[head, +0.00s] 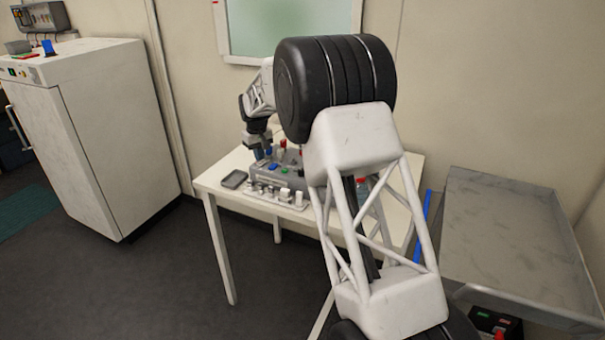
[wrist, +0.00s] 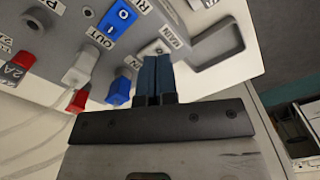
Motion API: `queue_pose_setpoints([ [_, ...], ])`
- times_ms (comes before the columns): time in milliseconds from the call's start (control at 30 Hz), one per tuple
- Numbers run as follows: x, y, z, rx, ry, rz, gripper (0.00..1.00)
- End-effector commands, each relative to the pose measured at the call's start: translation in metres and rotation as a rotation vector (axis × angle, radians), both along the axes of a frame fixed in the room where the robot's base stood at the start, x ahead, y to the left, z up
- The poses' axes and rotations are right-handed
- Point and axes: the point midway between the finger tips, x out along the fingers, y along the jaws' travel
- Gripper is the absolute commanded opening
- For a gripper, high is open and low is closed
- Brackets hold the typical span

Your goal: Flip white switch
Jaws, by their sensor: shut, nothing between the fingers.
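A grey control box (head: 268,173) with coloured switches and knobs stands on the white table. In the wrist view, a white switch (wrist: 80,70) sits on the panel to the left of my gripper. Another pale control (wrist: 154,48) lies just beyond the fingertips, partly hidden by them; its exact form is unclear. My gripper (wrist: 157,62) is shut and empty, its two blue fingers side by side, close to the panel. Whether they touch it I cannot tell. In the head view my gripper (head: 262,152) is over the box's left part.
Blue switches (wrist: 120,22) and red switches (wrist: 78,101) flank the white one closely. A small grey tray (head: 233,179) lies left of the box. White pieces (head: 284,194) stand along the table's front. A white cabinet (head: 100,130) stands left, a metal tray (head: 510,235) right.

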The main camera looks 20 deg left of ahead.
Motion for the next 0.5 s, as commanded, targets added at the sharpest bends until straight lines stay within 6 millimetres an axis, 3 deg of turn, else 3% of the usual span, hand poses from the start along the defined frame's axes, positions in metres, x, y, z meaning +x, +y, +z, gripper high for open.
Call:
queue_pose_setpoints([
  [500, 0.0000, 0.0001, -0.0053, 0.000, 0.000, 0.000, 0.00],
])
